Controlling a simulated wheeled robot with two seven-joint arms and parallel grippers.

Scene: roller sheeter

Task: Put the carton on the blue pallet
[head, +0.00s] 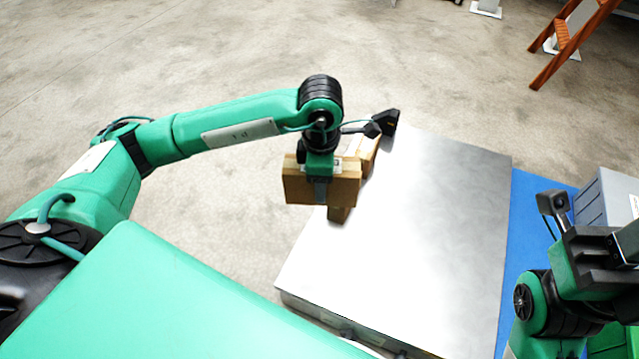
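A brown carton (341,189) hangs at my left gripper (320,192), over the left edge of the metal table. One finger lies down its near face, and the gripper looks shut on it; the far finger is hidden. The blue pallet (536,187) shows as a blue surface to the right of the table, partly hidden by my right arm. My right gripper (608,250) is at the right edge of the view; its fingertips cannot be made out.
More brown cardboard (368,150) shows behind and below the held carton, on the table's left side. The metal table (430,230) is otherwise bare. A grey box (606,196) stands at the right by the blue surface. A wooden stepladder (570,40) is far off.

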